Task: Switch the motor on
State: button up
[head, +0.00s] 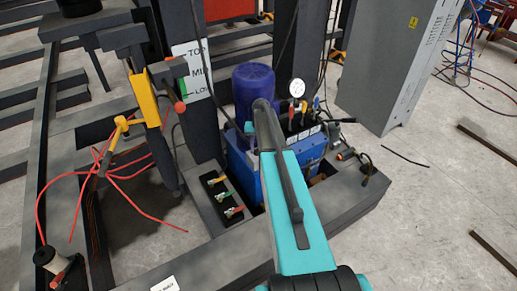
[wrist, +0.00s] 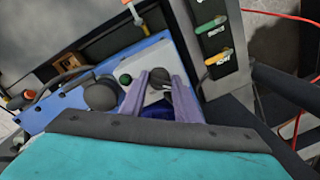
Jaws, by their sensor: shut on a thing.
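The motor looks to be the dark blue cylinder (head: 253,84) on top of the blue power unit (head: 240,160). In the head view my teal arm hides the gripper and the knob.
A pressure gauge (head: 297,88) and several coloured levers stand at the unit's right. A valve block (head: 225,197) with yellow, green and red handles lies in front left. A grey cabinet (head: 405,65) stands at right. Red cables (head: 110,172) lie at left.

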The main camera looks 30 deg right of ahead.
jog(key=shift+s+d, duration=0.1)
jog(key=shift+d, duration=0.05)
jog(key=m+b, duration=0.1)
jog(key=m, duration=0.3)
jog(key=shift+f, duration=0.1)
jog(key=m+b, duration=0.1)
jog(key=m, duration=0.3)
jog(key=shift+s+m+h, duration=0.1)
jog(key=shift+m+h, duration=0.2)
jog(key=shift+m, duration=0.1)
jog(key=m+b, duration=0.1)
jog(key=m, duration=0.8)
jog(key=shift+a+b, duration=0.25)
jog(key=shift+b, duration=0.05)
jog(key=o, duration=1)
jog(key=shift+h, duration=0.3)
